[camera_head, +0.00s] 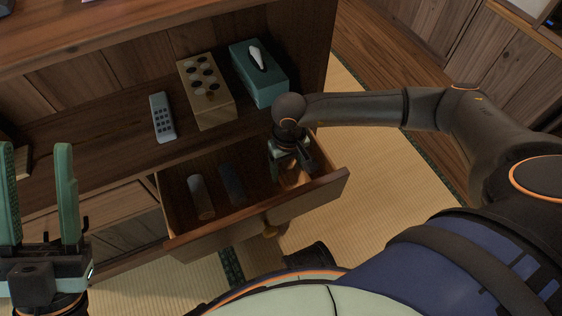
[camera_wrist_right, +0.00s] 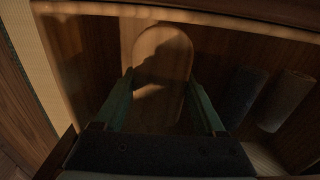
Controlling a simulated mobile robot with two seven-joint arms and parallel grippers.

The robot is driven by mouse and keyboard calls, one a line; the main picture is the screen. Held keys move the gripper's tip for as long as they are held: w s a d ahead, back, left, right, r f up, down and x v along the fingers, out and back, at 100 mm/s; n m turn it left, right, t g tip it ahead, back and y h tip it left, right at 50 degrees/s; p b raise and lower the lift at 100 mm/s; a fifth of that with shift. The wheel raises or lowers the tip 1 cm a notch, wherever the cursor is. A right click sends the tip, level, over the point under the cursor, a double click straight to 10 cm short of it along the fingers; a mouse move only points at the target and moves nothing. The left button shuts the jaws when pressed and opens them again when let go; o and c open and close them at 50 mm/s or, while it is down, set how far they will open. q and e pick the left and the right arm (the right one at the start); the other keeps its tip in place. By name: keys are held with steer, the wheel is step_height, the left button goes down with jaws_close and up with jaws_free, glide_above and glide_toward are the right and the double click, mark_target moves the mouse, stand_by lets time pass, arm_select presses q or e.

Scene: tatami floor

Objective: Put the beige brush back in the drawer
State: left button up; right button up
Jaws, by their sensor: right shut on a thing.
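The beige brush (camera_wrist_right: 163,58) shows in the right wrist view as a rounded, partly shadowed shape between the two green fingers of my right gripper (camera_wrist_right: 160,110). My right gripper is shut on it, and the brush is inside the open drawer (camera_head: 258,219), at the drawer's right end. In the head view my right gripper (camera_head: 292,165) reaches down into the drawer and mostly hides the brush. Whether the brush touches the drawer floor I cannot tell. My left gripper (camera_head: 38,195) is open and empty at the left edge, apart from the drawer.
A grey roll (camera_head: 200,198) and a dark blue roll (camera_head: 232,185) lie in the drawer, left of the brush. On the shelf above are a remote (camera_head: 162,117), a wooden box with round pieces (camera_head: 206,97) and a teal tissue box (camera_head: 261,80). Tatami floor is clear at right.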

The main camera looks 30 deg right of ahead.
steer(key=shift+w+f, duration=0.2)
steer(key=w+b, duration=0.2)
steer(key=w, duration=0.2)
steer(key=shift+d, duration=0.1)
steer(key=shift+s+f, duration=0.15)
steer(key=shift+f, duration=0.45)
steer(key=shift+r, duration=0.1)
steer(key=shift+f+b, duration=0.25)
steer(key=shift+b, duration=0.1)
steer(key=o, duration=1.3)
